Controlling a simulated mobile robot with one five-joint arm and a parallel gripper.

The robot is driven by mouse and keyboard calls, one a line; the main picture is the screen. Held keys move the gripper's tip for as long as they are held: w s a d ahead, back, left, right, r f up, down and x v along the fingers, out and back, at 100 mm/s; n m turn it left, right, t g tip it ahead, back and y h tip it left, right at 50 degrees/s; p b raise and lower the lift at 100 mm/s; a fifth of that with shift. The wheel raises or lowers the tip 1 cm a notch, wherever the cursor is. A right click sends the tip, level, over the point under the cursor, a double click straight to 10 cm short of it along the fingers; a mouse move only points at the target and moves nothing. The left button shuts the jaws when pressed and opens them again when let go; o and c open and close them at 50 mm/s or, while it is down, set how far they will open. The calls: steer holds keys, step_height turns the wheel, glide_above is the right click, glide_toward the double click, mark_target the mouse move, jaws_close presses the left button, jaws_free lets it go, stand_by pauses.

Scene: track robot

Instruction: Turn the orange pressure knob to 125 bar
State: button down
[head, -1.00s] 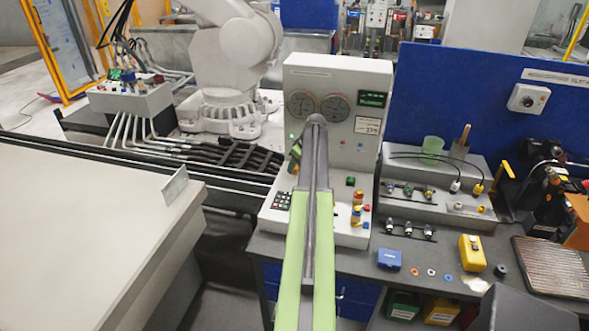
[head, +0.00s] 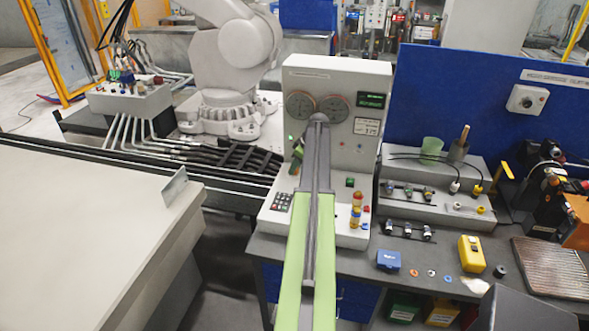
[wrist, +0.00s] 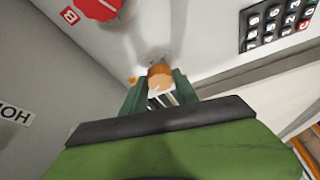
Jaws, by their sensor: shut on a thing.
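The orange knob (wrist: 160,76) sits on the light panel face in the wrist view, between the two dark green fingers of my gripper (wrist: 158,88). The fingers are shut on it. In the head view my arm reaches over the grey control console (head: 337,75) and hides the orange knob. Two round gauges (head: 300,105) and a dark display with green text (head: 371,100) show on the console's upper face. The gauge readings are too small to tell.
A red knob (wrist: 98,8) and a keypad (wrist: 277,24) lie near my gripper in the wrist view. A stack of coloured pieces (head: 356,210) stands on the console right of my arm. The workbench (head: 440,262) holds small parts and a yellow case (head: 471,253).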

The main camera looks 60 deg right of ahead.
steer(key=c, duration=0.9)
jaws_free()
steer(key=shift+c, duration=0.2)
steer(key=p+v, duration=1.6)
steer(key=v, duration=0.1)
steer(key=shift+r, duration=0.25)
steer(key=shift+a, duration=0.1)
